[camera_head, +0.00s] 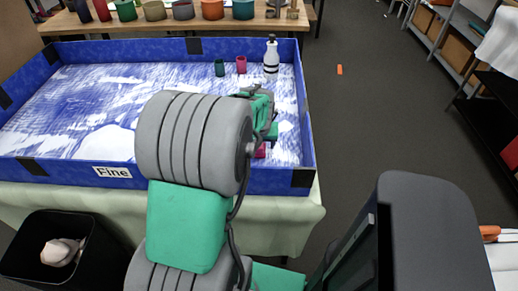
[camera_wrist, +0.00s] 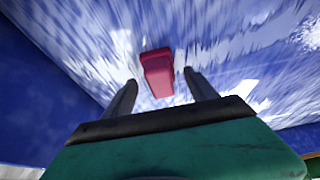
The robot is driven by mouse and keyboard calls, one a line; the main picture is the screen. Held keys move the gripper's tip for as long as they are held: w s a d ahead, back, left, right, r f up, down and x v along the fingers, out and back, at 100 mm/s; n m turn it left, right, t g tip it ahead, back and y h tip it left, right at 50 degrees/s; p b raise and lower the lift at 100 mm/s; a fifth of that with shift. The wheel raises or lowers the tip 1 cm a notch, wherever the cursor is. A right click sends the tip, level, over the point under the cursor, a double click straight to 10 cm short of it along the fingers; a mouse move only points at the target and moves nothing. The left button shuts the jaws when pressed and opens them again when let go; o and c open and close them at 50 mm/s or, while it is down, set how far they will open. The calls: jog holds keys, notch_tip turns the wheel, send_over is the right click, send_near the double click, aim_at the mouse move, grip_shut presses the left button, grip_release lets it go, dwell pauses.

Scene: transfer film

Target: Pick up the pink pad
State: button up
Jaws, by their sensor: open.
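The pink pad (camera_wrist: 157,72) lies on the blue-and-white floor of the tray, ahead of my gripper in the wrist view. In the head view a small part of the pink pad (camera_head: 261,151) shows below my gripper, near the tray's front right corner; the rest is hidden by my arm. My gripper (camera_wrist: 160,80) is open and empty. In the wrist view its two fingers stand apart, with the pad seen between and just beyond their tips. I cannot tell the exact height left between the fingertips and the pad.
The blue tray (camera_head: 235,183) has raised walls. Inside at the back right stand a white bottle (camera_head: 271,60), a magenta cup (camera_head: 241,64) and a dark green cup (camera_head: 219,67). A black bin (camera_head: 92,262) is at front left. Much of the tray floor is clear.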

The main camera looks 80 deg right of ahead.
jog(key=shift+d+f, duration=0.15)
jog(key=shift+f, duration=0.2)
grip_shut()
dwell(0.5)
